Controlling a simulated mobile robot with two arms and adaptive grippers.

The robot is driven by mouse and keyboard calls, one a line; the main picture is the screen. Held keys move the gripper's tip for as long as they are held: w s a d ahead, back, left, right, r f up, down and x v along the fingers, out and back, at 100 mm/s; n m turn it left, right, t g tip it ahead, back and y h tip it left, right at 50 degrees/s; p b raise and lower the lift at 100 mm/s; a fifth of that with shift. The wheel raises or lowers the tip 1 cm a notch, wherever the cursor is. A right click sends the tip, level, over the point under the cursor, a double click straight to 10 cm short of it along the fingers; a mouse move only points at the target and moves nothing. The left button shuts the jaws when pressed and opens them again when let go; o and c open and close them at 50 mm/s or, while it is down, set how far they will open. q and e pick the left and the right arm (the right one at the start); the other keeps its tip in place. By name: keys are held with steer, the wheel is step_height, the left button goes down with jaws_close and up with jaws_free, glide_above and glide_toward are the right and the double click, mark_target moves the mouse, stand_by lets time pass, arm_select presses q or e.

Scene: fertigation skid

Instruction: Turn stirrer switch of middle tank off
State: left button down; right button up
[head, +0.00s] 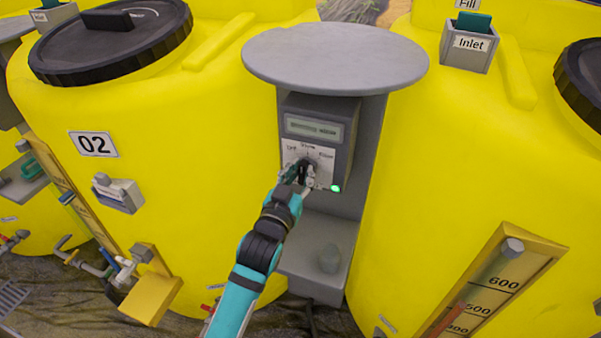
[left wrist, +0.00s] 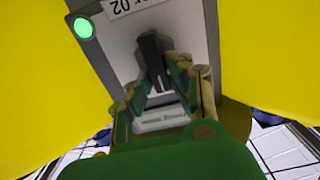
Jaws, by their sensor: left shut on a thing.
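The stirrer control box (head: 345,128) is grey, with a display on top and a white dial plate below. It stands between two yellow tanks, under a round grey top. The black switch knob (left wrist: 151,50) sticks out from the plate in the left wrist view. My left gripper (head: 299,177) reaches it from the lower left and is shut on the knob; its green fingers (left wrist: 157,82) lie on both sides of it. The fingers partly hide the knob in the head view, and I cannot tell its setting. A green lamp (head: 335,188) glows beside it; it also shows in the left wrist view (left wrist: 84,28).
The tank marked 02 (head: 230,130) stands left of the box, another yellow tank (head: 430,170) right of it. The round grey top (head: 335,55) overhangs the box. A grey shelf (head: 318,245) juts out below. A level gauge (head: 497,280) is at lower right.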

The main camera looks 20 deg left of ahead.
arm_select(q)
steer(key=n+p, duration=0.2)
steer(key=n, duration=0.1)
steer(key=n+p, duration=0.1)
steer(key=shift+a+r, duration=0.1)
steer(key=shift+a, duration=0.2)
steer(key=shift+a+f+n+p, duration=0.15)
steer(key=shift+n+p, duration=0.35)
steer(key=shift+n, duration=0.75)
steer(key=shift+a+f+n+p, duration=0.15)
steer(key=shift+n+p, duration=0.35)
steer(key=shift+n, duration=0.75)
steer(key=c, duration=1.2)
jaws_free()
steer(key=shift+c, duration=0.2)
steer(key=s, duration=1.2)
steer(key=shift+a, duration=0.15)
